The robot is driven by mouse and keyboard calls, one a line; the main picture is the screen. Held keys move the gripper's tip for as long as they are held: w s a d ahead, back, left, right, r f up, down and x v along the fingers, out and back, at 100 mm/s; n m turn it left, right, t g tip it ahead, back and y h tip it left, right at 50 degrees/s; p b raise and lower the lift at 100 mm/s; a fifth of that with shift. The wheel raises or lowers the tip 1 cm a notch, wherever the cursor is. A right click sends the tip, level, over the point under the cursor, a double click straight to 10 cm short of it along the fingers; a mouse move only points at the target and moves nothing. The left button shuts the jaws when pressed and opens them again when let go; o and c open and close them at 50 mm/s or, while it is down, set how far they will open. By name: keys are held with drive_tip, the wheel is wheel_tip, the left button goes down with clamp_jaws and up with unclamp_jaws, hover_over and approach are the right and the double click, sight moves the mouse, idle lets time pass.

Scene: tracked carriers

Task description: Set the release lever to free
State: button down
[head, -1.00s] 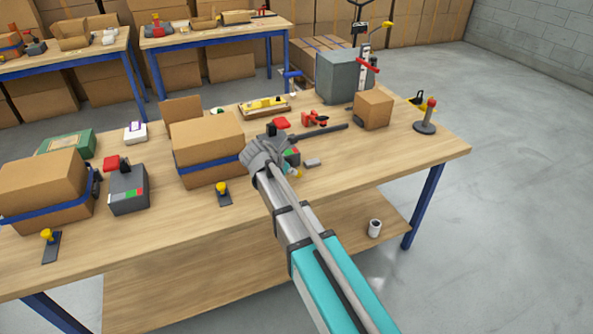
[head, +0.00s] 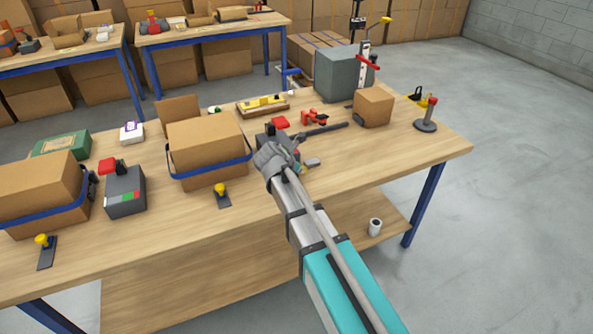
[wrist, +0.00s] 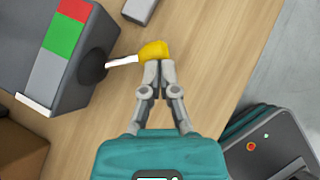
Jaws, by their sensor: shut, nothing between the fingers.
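A lever with a white arm and a yellow grip (wrist: 153,50) sticks out from a round black pivot on the side of a dark grey box (wrist: 40,62) in the wrist view. The box face carries a red patch (wrist: 74,9) and a green patch (wrist: 62,36). My gripper (wrist: 159,66) is shut and empty, its fingertips at the yellow grip; I cannot tell whether they touch it. In the head view my gripper (head: 271,160) is in front of this box, hiding most of it and the lever.
A strapped carton (head: 205,150) stands just left of my gripper. Another grey box (head: 125,192) with a red handle stands further left. The table's right front is mostly clear.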

drive_tip(key=shift+a, duration=0.3)
idle(0.4)
drive_tip(key=shift+s+a, duration=0.15)
drive_tip(key=shift+a, duration=0.45)
drive_tip(key=shift+r, duration=0.15)
drive_tip(key=shift+p+v, duration=0.8)
drive_tip(key=shift+v, duration=0.05)
drive_tip(key=d+p+v, duration=0.1)
drive_tip(key=p+v, duration=0.7)
drive_tip(key=v, duration=0.4)
drive_tip(key=shift+s, duration=0.4)
drive_tip(key=shift+d, duration=0.1)
